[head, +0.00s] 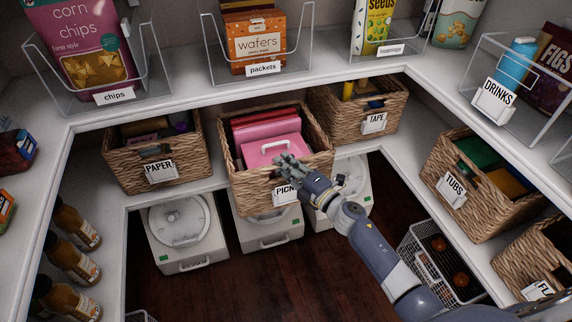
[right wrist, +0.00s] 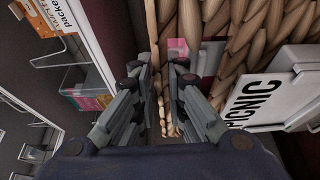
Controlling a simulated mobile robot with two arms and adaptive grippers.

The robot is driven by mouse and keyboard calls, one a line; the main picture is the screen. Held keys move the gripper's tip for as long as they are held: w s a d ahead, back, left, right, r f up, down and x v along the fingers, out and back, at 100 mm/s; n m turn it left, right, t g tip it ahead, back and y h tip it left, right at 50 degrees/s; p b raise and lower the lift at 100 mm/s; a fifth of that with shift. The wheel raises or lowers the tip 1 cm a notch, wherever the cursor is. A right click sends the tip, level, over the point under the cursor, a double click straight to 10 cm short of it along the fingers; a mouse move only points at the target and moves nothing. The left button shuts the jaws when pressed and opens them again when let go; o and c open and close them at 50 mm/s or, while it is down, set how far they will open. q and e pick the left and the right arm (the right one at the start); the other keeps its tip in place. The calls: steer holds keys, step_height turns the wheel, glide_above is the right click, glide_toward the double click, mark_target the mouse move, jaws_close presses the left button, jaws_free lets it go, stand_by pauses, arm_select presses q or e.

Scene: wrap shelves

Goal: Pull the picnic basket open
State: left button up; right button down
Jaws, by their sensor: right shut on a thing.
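The picnic basket (head: 258,190) is a woven basket on the middle shelf, holding pink and red items. Its front sticks out past the shelf edge. Its label, partly hidden by my arm in the head view, reads PICNIC in the right wrist view (right wrist: 255,105). My right gripper (head: 288,168) is at the basket's front rim, shut on it. In the right wrist view the fingers (right wrist: 165,75) stand on either side of the woven front wall (right wrist: 215,55). My left gripper is not in view.
The PAPER basket (head: 160,165) stands to the left and the TAPE basket (head: 360,110) to the right. The TUBS basket (head: 470,185) is on the right shelf. White lidded bins (head: 185,235) stand below. An upper shelf with clear trays (head: 255,75) overhangs behind.

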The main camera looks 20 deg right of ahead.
stand_by(0.3)
steer(key=c, duration=1.9)
jaws_free()
steer(key=v, duration=1.2)
